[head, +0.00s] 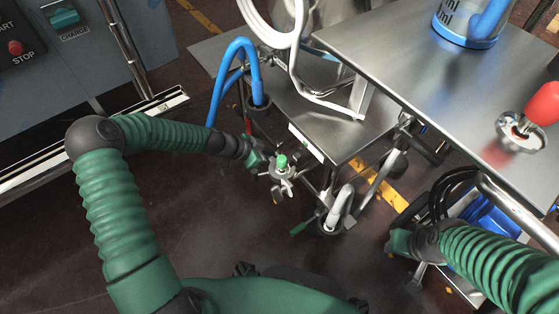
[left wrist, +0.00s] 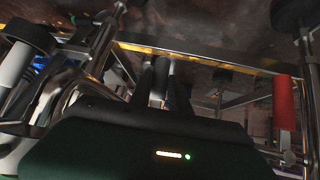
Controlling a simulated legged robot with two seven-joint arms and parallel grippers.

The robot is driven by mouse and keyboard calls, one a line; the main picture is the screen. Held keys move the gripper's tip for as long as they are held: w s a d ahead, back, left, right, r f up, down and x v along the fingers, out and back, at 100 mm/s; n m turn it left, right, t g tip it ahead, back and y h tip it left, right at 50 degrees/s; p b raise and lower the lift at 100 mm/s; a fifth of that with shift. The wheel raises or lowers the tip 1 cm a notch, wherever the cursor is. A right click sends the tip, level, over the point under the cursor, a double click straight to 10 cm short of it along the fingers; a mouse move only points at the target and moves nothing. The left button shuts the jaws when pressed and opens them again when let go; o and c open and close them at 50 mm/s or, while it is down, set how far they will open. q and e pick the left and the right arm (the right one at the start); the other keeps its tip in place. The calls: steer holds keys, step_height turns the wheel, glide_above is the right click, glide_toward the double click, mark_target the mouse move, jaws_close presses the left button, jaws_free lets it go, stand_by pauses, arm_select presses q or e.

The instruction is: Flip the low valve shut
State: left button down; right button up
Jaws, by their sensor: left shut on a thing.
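A metal valve fitting with a green knob (head: 282,161) is at the front left corner of the steel cart. A green lever (head: 302,228) shows lower down, beside the cart's leg and wheel. I cannot tell which of these is the low valve. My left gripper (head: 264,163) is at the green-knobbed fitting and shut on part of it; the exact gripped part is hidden. In the left wrist view, the dark fingers (left wrist: 162,84) are close around a grey metal piece. My right gripper (head: 418,262) is low at the right, beside the cart; its fingers are unclear.
The steel cart top (head: 420,60) carries a clear beaker (head: 466,28) and a red-handled part (head: 530,118). Blue hose (head: 218,85) and white hose (head: 255,28) run near the left arm. A control cabinet (head: 60,90) stands left. Floor in front is clear.

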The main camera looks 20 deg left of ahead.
arm_select(q)
steer(key=shift+w+a+f+t+y, duration=0.1)
steer(key=shift+a+f+t+y, duration=0.1)
steer(key=shift+t+y, duration=0.1)
arm_select(e)
steer(key=shift+d+f, duration=0.15)
steer(key=shift+f, duration=0.1)
arm_select(q)
steer(key=shift+a, duration=0.1)
steer(key=c, duration=1.3)
jaws_free()
steer(key=shift+w, duration=0.1)
steer(key=shift+o, duration=0.3)
steer(key=shift+r, duration=0.2)
arm_select(e)
steer(key=shift+r, duration=0.1)
